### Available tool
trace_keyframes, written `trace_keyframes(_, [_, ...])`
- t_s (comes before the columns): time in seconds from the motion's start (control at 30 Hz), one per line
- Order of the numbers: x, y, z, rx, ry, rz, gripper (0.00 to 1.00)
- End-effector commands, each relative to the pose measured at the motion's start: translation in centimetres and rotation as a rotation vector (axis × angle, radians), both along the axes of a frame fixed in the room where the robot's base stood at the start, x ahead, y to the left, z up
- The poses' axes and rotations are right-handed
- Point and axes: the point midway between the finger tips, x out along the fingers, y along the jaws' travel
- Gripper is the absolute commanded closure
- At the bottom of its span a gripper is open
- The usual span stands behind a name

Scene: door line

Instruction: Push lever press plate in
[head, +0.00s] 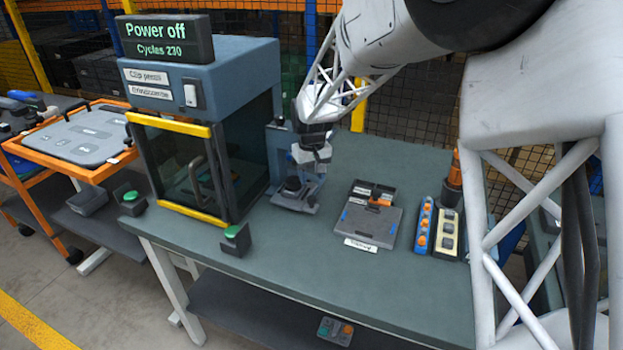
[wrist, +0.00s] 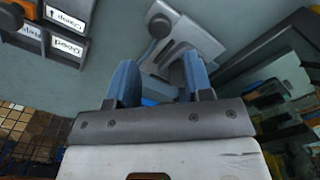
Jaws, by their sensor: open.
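The lever press (head: 280,150) stands on the green table, right of the glass-fronted cabinet, partly hidden by my arm. Its grey plate (head: 297,203) lies low at its front, with a dark round part on top. In the wrist view a light grey plate with a dark round knob (wrist: 198,38) shows beyond the fingers. My gripper (head: 312,162) hangs over the right side of the press. In the wrist view my gripper (wrist: 160,78) has its two blue fingers apart with nothing held between them. Whether a finger touches the plate I cannot tell.
A cabinet (head: 215,120) with yellow-edged door stands left, with its sign reading "Power off". A grey tray (head: 368,215) with labels lies right of the press; a blue strip (head: 425,222) with orange buttons is farther right.

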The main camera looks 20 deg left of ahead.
Motion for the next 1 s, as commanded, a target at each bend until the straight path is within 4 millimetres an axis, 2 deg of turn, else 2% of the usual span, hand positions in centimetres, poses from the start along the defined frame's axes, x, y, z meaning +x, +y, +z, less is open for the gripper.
trace_keyframes(0.03, [0.0, 0.0, 0.0, -0.001, -0.001, 0.006, 0.61])
trace_keyframes(0.17, [-0.3, 0.0, 0.0, -0.004, -0.009, 0.052, 0.81])
trace_keyframes(0.3, [-1.0, -0.2, 0.0, -0.016, -0.03, 0.172, 1.0])
trace_keyframes(0.47, [-2.1, -0.4, -0.1, -0.039, -0.064, 0.398, 1.0])
trace_keyframes(1.0, [-6.9, -1.1, -0.4, -0.198, -0.169, 1.356, 1.0])
